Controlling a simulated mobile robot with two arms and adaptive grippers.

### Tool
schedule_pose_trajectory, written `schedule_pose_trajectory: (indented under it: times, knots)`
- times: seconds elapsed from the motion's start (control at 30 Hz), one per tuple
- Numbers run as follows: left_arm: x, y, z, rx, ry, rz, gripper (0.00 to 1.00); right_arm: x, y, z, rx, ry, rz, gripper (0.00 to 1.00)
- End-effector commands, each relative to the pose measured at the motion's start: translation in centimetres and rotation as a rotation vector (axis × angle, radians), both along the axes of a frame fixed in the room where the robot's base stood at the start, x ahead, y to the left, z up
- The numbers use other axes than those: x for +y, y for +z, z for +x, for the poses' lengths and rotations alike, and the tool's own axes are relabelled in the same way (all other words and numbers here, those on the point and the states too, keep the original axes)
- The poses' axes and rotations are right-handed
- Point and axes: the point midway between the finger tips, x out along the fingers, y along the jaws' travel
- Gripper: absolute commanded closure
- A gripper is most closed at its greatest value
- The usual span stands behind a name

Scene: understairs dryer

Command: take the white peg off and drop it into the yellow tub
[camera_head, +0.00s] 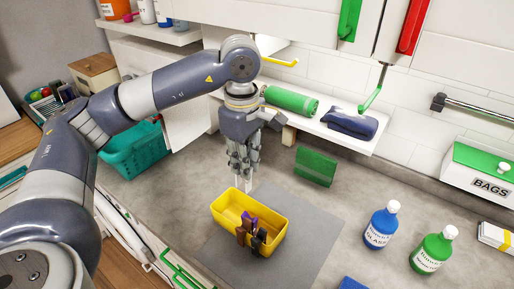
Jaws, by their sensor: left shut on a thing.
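The yellow tub (226,229) stands on a grey mat on the worktop. Several pegs, brown, purple and dark (250,228), stand in its near right part. My left gripper (243,182) points down over the tub's far left edge. It is shut on the white peg (248,185), of which only a small pale part shows below the fingers. The peg is just above the tub's rim; the exact gap is hard to tell. My right gripper is not in view.
A blue bottle (382,225) and a green bottle (434,253) stand to the right. A green box (315,166) is behind the mat. A low shelf with a green roll (291,101) and a dark blue bundle (350,122) lies behind my gripper. A teal basket (134,152) is left.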

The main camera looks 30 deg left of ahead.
Motion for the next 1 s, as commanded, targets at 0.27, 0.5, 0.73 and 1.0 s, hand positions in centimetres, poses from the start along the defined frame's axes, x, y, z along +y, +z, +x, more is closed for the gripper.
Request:
schedule_pose_trajectory:
  times: [0.27, 0.5, 0.73, 1.0]
  knots:
    - [0.0, -1.6, -0.1, 0.002, 0.0, 0.001, 0.93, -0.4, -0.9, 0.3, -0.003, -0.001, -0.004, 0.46]
    - [0.0, -4.4, -0.1, 0.003, -0.001, 0.001, 0.93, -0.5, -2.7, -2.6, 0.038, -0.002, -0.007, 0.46]
    - [0.0, -6.0, -0.1, 0.001, 0.0, 0.001, 0.93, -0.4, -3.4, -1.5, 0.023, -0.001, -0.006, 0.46]
    - [0.0, -6.0, -0.1, 0.001, 0.0, 0.0, 0.8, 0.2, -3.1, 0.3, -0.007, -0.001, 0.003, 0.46]
